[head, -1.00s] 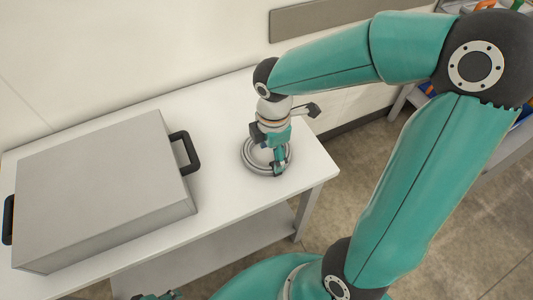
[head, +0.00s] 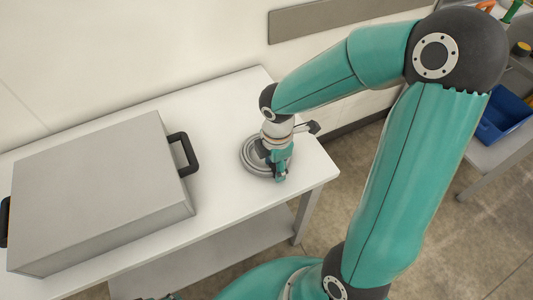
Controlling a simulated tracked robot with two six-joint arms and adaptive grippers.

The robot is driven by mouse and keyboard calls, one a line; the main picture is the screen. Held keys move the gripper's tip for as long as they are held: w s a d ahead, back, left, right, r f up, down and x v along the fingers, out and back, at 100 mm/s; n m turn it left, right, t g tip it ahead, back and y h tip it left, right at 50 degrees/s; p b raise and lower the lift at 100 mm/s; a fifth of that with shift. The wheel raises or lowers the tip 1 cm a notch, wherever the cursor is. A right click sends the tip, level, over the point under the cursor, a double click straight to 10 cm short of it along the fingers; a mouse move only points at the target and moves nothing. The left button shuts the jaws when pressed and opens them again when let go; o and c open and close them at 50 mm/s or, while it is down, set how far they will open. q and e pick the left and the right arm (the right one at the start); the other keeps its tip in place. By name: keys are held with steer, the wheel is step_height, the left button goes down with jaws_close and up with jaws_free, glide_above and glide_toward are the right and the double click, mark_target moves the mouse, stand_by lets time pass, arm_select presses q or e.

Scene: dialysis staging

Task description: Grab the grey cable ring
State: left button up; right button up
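The grey cable ring (head: 248,158) lies flat on the white table (head: 215,190), near its right end. My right gripper (head: 278,174) points down at the right part of the ring and hides some of it. Its fingers are small and overlap the ring in the picture, so I cannot tell whether they are open or closed on it. My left gripper is not clearly in view; only a dark bit of my own body shows at the bottom edge.
A large grey case (head: 100,190) with black handles (head: 183,153) fills the left of the table. The table is clear between case and ring. A wall stands behind. At right, another table holds a blue bin (head: 503,118).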

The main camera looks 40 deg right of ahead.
jaws_close()
steer(key=shift+r, duration=0.1)
